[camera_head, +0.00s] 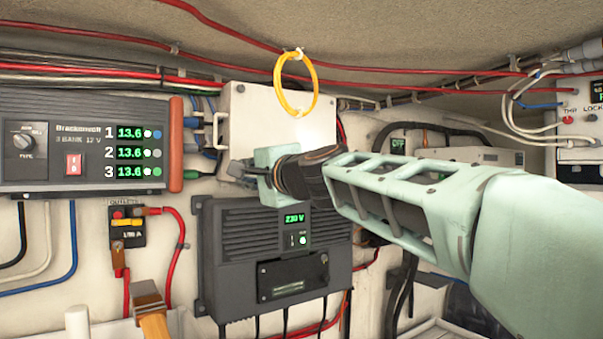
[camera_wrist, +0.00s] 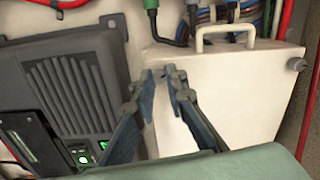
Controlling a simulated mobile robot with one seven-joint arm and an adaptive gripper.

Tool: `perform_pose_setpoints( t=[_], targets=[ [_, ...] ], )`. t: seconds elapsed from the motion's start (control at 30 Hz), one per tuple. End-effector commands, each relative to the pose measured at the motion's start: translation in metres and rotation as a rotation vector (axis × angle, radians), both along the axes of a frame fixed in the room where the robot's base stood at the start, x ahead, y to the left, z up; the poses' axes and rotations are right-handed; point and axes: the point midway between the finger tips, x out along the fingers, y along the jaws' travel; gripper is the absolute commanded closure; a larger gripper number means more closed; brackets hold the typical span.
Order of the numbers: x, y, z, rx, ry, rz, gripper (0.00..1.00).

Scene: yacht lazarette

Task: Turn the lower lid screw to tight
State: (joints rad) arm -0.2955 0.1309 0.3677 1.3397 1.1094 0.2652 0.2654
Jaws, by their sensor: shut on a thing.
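A cream box (camera_head: 265,115) with a lid and a side handle (camera_head: 204,131) is mounted on the wall. One lid screw (camera_wrist: 297,64) shows at a lid corner in the wrist view, the upper one in the head view (camera_head: 240,88). My gripper (camera_head: 243,172) is at the lower left corner of the lid.
A dark grey inverter (camera_head: 225,260) with a 230 V display sits just below the box, close to my gripper. A charger panel (camera_head: 60,110) is at the left. A yellow cable loop (camera_head: 278,85) hangs before the box. Red cables cross the ceiling.

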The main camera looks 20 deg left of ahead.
Motion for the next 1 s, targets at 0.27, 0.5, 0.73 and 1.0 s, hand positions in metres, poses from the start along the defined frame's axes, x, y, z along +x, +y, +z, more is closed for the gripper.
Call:
perform_pose_setpoints(
  t=[0.27,0.5,0.73,1.0],
  targets=[
    [0.0002,-0.0004,0.0008,0.144,0.178,-0.001,1.0],
    [0.0002,-0.0004,0.0003,0.227,0.282,-0.001,1.0],
    [0.0004,-0.0006,-0.0003,0.265,0.332,-0.002,1.0],
    [0.0005,-0.0005,-0.0007,0.275,0.345,-0.002,1.0]
  ],
)
